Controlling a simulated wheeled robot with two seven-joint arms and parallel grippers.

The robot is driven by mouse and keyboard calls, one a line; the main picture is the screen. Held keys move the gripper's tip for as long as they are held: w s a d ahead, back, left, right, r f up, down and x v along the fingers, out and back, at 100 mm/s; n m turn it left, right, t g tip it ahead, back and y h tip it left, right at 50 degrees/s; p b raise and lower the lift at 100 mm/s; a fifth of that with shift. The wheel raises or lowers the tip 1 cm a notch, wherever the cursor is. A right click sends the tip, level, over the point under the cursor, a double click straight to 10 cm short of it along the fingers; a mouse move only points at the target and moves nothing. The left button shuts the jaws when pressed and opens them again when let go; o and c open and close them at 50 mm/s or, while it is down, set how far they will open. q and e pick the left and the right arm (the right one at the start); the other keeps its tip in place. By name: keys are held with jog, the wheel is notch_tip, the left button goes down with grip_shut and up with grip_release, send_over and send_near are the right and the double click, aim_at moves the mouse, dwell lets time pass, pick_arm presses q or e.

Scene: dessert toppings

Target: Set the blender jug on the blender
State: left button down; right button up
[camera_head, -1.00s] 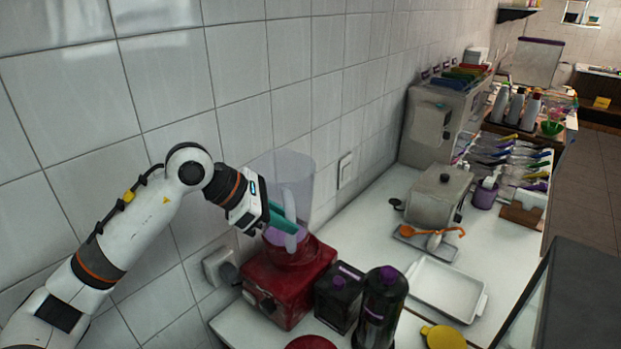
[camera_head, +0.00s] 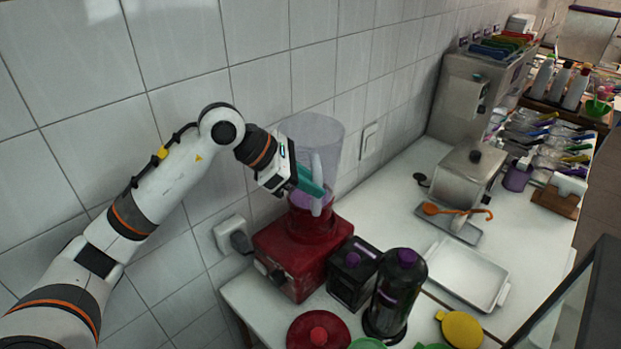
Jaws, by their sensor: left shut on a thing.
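The blender jug (camera_head: 328,137) is clear, faintly purple, and upright. Its lower end is at the top of the red blender base (camera_head: 292,262); I cannot tell whether it is fully seated. My left gripper (camera_head: 314,186) comes in from the left and is shut on the jug's pale handle. Its teal fingers hide part of the handle and the jug's lower side. A round red lid (camera_head: 318,330) with a knob lies in front of the base. My right gripper is not in view.
Two dark bottles with purple caps, a square one (camera_head: 353,273) and a round one (camera_head: 393,297), stand close to the right of the base. A white tray (camera_head: 467,275) lies further right. The tiled wall (camera_head: 185,125) is close behind. A wall plug (camera_head: 237,238) is left of the base.

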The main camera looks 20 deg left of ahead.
pick_arm(q)
notch_tip(320, 180, down, 3)
jog(key=shift+f+b, duration=0.1)
jog(key=shift+b, duration=0.65)
jog(key=shift+b, duration=0.5)
dwell(1.1)
jog(key=shift+f+b, duration=0.6)
jog(key=shift+b, duration=0.05)
